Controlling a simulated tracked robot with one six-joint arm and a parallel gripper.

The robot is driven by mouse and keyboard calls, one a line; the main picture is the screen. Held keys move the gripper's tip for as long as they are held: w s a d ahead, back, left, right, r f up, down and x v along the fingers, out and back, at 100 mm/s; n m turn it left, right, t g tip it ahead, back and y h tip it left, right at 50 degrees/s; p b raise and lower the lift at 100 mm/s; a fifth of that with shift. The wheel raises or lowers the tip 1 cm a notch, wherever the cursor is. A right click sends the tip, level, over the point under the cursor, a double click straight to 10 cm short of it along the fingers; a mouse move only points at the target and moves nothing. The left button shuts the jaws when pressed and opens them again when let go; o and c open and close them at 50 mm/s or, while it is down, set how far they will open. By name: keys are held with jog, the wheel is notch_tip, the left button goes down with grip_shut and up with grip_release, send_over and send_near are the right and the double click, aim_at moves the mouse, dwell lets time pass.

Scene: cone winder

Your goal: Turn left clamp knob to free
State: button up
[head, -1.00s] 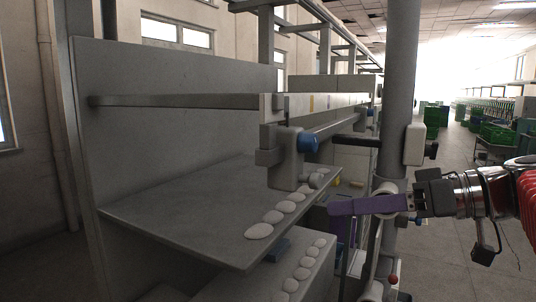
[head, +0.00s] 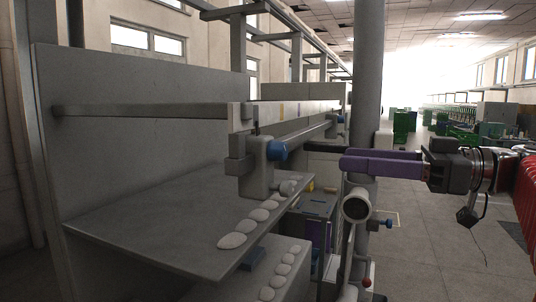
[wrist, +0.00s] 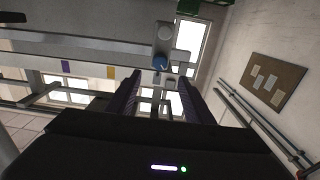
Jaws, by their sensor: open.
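The blue clamp knob (head: 277,150) sits on a grey clamp block (head: 257,168) at the near end of the long rail. It also shows in the wrist view (wrist: 160,63), between and beyond my fingertips, with a pale block just above it. My gripper (head: 344,160) has purple fingers that point left toward the knob at nearly its height, with a clear gap in the head view. In the wrist view the two fingers (wrist: 158,84) stand apart with nothing between them. Which way the knob is turned is too small to tell.
A dark horizontal bar (head: 322,147) lies just above and left of my fingertips. A grey post (head: 367,90) and a pale round roller (head: 356,205) stand close to my fingers. A sloped grey shelf (head: 150,215) with several pale oval pieces lies below the knob.

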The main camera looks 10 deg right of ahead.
aim_at(286, 153)
jog(key=shift+x, duration=6.25)
jog(key=shift+c, duration=0.2)
jog(key=c, duration=1)
jog(key=shift+m, duration=0.4)
jog(key=m, duration=1.1)
jog(key=shift+m, duration=1.9)
